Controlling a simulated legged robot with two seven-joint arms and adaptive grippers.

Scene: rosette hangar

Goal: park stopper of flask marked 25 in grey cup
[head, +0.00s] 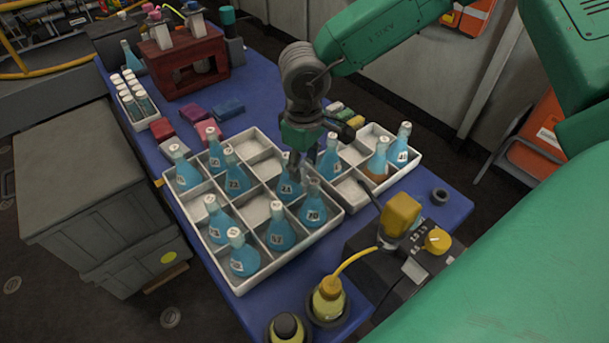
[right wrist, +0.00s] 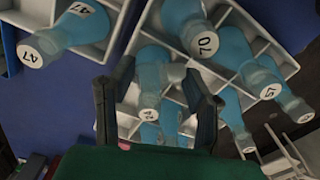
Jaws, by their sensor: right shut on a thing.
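My right gripper (head: 295,166) points down over the large white divided tray (head: 257,204). It is shut at the top of a blue flask (head: 288,188), on its stopper, which the fingers mostly hide. In the right wrist view the two fingers (right wrist: 158,78) stand in front of several flasks. I cannot clearly read 25 on any flask. A small dark grey cup (head: 440,196) stands on the blue table right of the trays. My left gripper is not in view.
A smaller white tray (head: 352,190) with flasks adjoins the large one. A device with a yellow knob (head: 437,240) and yellow-capped bottle (head: 328,298) stand at the front right. A red rack (head: 185,65) and coloured blocks (head: 195,112) lie farther back.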

